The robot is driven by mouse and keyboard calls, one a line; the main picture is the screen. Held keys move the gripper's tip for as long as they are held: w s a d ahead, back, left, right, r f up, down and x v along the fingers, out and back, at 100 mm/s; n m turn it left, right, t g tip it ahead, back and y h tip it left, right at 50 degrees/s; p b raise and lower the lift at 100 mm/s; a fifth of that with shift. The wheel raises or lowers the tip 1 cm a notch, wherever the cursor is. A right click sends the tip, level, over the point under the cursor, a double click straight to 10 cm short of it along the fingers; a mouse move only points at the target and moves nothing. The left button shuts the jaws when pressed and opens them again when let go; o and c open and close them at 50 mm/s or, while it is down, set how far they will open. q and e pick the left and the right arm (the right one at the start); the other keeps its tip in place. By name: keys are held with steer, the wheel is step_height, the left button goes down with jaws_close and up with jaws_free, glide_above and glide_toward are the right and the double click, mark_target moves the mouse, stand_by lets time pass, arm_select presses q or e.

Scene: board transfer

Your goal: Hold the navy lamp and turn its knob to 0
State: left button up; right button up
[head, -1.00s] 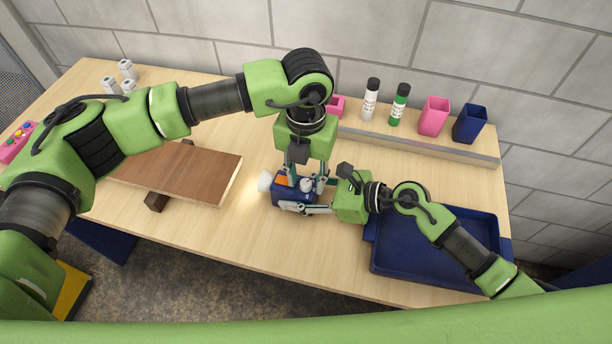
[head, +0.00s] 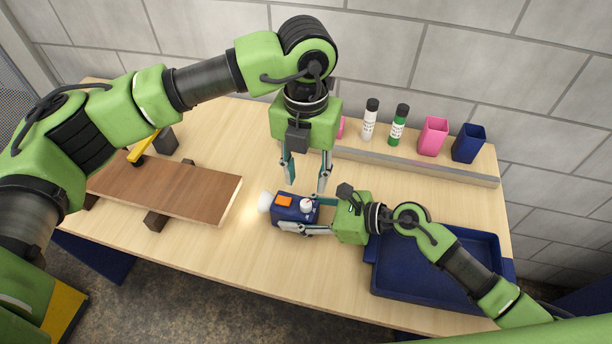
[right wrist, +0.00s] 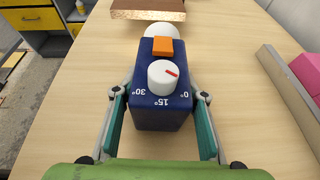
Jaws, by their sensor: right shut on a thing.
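The navy lamp (head: 296,215) lies on the table in the head view, its white glowing head (head: 265,202) to the left. It has an orange button (right wrist: 162,46) and a white knob (right wrist: 162,77) on top. In the right wrist view the knob's red mark points to the right, on the side of the 0° label; the exact alignment is hard to tell. My right gripper (right wrist: 160,97) is shut on the lamp's sides. My left gripper (head: 306,180) is open and empty, above and behind the lamp, clear of the knob.
A brown board (head: 165,190) rests on dark blocks at left. A navy tray (head: 440,262) lies at right. A grey rail (head: 420,166) runs behind, with a white bottle (head: 369,122), a green bottle (head: 398,127), a pink cup (head: 432,138) and a navy cup (head: 468,144) beyond it.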

steer(key=o, duration=1.3)
